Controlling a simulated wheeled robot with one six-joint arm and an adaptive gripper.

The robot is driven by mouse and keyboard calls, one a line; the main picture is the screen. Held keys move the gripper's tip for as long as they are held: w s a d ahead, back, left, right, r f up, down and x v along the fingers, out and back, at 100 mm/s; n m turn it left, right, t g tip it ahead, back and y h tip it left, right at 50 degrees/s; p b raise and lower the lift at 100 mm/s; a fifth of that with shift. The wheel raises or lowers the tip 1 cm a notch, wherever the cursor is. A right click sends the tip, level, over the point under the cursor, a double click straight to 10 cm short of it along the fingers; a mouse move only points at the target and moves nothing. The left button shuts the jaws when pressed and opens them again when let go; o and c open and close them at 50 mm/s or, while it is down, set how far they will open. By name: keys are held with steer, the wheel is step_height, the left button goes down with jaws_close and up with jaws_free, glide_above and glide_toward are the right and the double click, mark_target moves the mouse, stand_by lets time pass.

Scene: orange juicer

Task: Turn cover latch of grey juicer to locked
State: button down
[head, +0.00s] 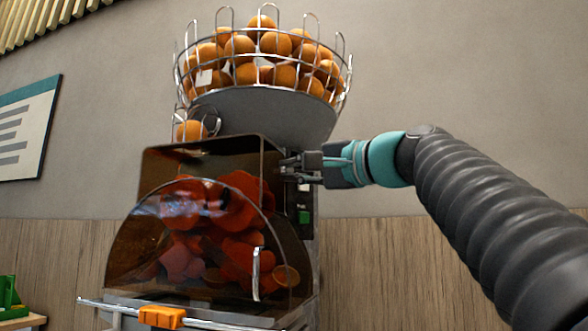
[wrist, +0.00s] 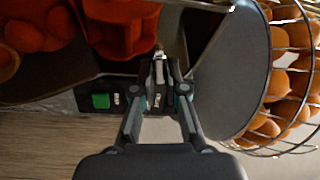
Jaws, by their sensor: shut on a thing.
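The grey juicer (head: 265,112) stands in front of me, with a tinted see-through cover (head: 160,165) over its red pressing parts (head: 215,215). My gripper (head: 292,168) reaches in from the right to the upper right edge of the cover. In the wrist view my gripper (wrist: 159,80) is shut on the cover latch, a small metal piece (wrist: 159,54) between the fingertips. The fingers hide most of the latch, so its angle cannot be told. The cover looks down over the pressing parts.
A wire basket of oranges (head: 262,60) sits on top of the juicer, above my gripper. A green switch (head: 304,217) is just below my gripper; it also shows in the wrist view (wrist: 101,101). An orange clip (head: 162,317) sits on the front rail. The wall at right is bare.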

steer(key=shift+m+g+h, duration=0.3)
steer(key=shift+m, duration=0.7)
steer(key=shift+f, duration=0.1)
steer(key=c, duration=1.2)
jaws_free()
steer(key=v, duration=1.2)
